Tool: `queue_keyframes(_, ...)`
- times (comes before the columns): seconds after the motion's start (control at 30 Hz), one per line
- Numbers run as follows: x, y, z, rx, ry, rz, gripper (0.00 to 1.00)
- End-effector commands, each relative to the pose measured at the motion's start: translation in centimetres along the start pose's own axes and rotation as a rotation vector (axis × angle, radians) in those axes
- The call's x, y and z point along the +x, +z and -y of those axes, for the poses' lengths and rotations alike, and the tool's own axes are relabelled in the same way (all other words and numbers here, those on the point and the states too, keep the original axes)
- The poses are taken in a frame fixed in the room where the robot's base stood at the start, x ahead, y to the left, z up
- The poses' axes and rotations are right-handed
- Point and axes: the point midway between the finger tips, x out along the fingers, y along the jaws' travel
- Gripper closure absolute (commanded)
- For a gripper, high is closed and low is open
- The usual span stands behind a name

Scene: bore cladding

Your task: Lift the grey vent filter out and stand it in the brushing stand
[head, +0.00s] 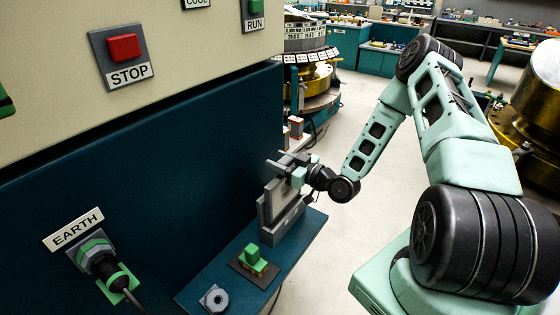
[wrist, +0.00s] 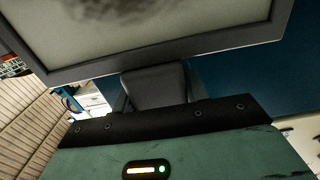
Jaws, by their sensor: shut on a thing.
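The grey vent filter (head: 272,201) is upright in the head view, a pale panel in a darker grey frame. My gripper (head: 287,166) is shut on it at its top edge. The lower part of the filter is at a grey block-like stand (head: 287,222) on the teal ledge. I cannot tell whether the filter is seated in the stand or just above or behind it. In the wrist view the filter (wrist: 150,35) fills the top, with a dark smudge on its face.
The teal ledge (head: 222,278) also holds a green block on a dark plate (head: 253,262) and a grey nut-like ring (head: 214,298). A blue cabinet wall (head: 150,170) with an EARTH plug (head: 105,268) rises at left. Open floor lies right of the ledge.

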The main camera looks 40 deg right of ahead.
Motion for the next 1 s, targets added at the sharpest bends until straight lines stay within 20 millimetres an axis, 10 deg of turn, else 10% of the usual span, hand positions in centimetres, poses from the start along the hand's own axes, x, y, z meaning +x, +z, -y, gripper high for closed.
queue_keyframes(1.0,0.0,2.5,0.0,0.000,0.000,-0.001,0.88)
